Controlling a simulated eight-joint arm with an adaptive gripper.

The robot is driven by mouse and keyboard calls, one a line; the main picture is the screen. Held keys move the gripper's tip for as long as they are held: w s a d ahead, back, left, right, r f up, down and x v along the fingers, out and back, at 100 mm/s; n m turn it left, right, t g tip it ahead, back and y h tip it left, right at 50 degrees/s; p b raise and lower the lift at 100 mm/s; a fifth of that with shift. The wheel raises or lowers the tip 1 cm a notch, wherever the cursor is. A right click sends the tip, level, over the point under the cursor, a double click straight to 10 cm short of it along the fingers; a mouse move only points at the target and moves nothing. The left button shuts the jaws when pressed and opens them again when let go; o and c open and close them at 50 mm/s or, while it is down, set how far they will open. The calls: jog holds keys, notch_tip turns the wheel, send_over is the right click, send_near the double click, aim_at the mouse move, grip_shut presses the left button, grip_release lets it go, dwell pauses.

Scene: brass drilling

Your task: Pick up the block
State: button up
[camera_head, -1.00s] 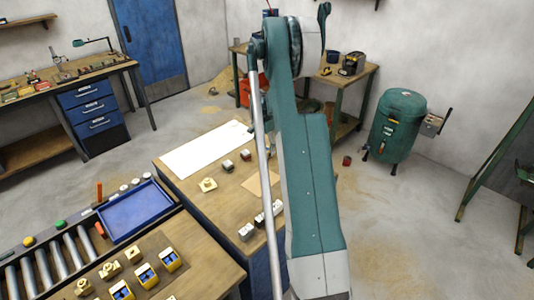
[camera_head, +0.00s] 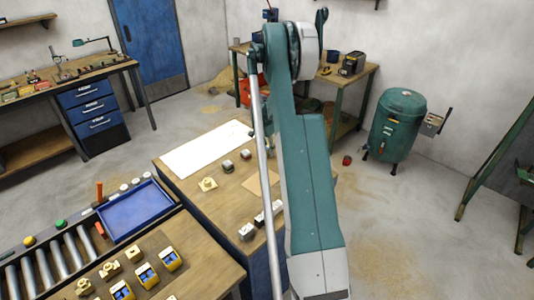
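Several small blocks lie on the middle wooden table, and I cannot tell which one is the block meant. Two grey blocks, a nearer one (camera_head: 228,166) and a farther one (camera_head: 246,154), lie near the white sheet. A brass block (camera_head: 208,184) lies to their left. A grey-and-white block (camera_head: 246,231) and a similar one (camera_head: 264,218) lie nearer the front, close beside my arm in the picture. My green arm crosses the middle of the view and hides part of the table. My gripper does not show; it seems hidden behind the arm.
A white sheet (camera_head: 203,149) covers the table's far left. A blue tray (camera_head: 135,212) sits beside a roller conveyor (camera_head: 45,268) at left. Yellow-and-blue parts (camera_head: 147,275) and brass pieces stand on the front table. A green tank (camera_head: 395,125) stands on the floor at right.

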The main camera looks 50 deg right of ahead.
aim_at(267, 149)
jog(key=c, duration=0.8)
jog(key=shift+r, duration=0.1)
jog(key=shift+r, duration=4.95)
